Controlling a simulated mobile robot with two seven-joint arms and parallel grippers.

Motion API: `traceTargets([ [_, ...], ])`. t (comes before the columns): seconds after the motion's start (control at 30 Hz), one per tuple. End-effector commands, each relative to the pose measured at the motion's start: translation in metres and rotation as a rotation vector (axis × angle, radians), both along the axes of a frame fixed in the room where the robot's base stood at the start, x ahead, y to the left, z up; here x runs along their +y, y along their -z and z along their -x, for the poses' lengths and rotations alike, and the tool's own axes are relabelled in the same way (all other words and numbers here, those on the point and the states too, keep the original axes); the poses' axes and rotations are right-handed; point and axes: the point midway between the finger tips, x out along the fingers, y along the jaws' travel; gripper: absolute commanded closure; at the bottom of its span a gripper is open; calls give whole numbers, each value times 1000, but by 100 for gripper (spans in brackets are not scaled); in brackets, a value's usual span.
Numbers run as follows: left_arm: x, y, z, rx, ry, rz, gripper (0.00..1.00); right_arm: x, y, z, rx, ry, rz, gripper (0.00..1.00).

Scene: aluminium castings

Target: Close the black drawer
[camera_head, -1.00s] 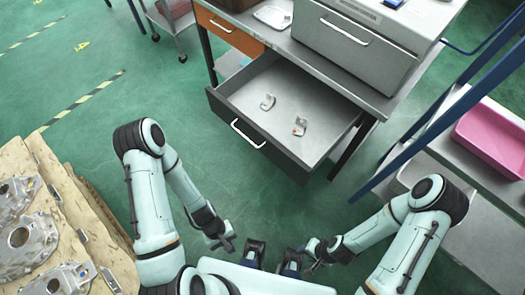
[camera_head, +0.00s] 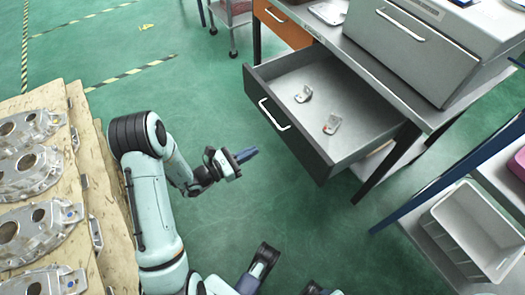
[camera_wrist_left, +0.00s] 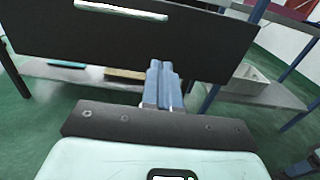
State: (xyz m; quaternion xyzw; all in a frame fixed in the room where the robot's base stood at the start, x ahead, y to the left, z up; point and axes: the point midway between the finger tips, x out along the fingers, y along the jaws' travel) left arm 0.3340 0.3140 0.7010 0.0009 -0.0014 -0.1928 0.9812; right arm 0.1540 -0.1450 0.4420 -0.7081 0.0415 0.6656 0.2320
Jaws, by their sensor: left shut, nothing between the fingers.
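The black drawer (camera_head: 300,143) is pulled open from the grey workbench, and its light grey inside shows in the head view. Its white bar handle (camera_head: 274,115) is on the front panel. Two small metal parts (camera_head: 303,94) (camera_head: 332,124) lie inside. My left gripper (camera_head: 248,154) is shut and empty, in front of the drawer front and apart from it in the head view. In the left wrist view the shut fingers (camera_wrist_left: 161,75) point towards the dark drawer front (camera_wrist_left: 130,45), with the handle (camera_wrist_left: 120,10) at the top.
An orange drawer (camera_head: 282,22) sits left of the black one, and a grey cabinet (camera_head: 412,48) stands on the bench. A shelf rack with a grey bin (camera_head: 470,228) is at right. A wooden pallet with castings (camera_head: 30,170) is at left. Green floor between is free.

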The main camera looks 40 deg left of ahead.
Motion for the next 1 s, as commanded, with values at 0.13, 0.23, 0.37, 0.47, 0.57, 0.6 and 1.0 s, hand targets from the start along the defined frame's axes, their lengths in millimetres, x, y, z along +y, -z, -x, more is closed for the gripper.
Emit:
traceTargets([
  [0.13,-14,0,-29,-2,6,2,100,-3,5,-6,-14,7,7,58],
  [0.23,-23,1,-49,-3,8,1,100,-5,9,-10,-25,11,13,58],
  [0.37,-33,1,-74,0,6,2,100,-8,13,-16,-42,19,22,58],
  [0.47,-39,1,-90,0,6,2,100,-11,17,-21,-53,23,27,58],
  [0.57,-44,1,-101,2,6,1,100,-12,19,-24,-63,27,31,58],
  [0.6,-45,1,-105,1,5,2,100,-13,20,-25,-67,28,33,58],
  [1.0,-48,0,-112,3,4,2,100,-14,21,-28,-73,32,37,58],
])
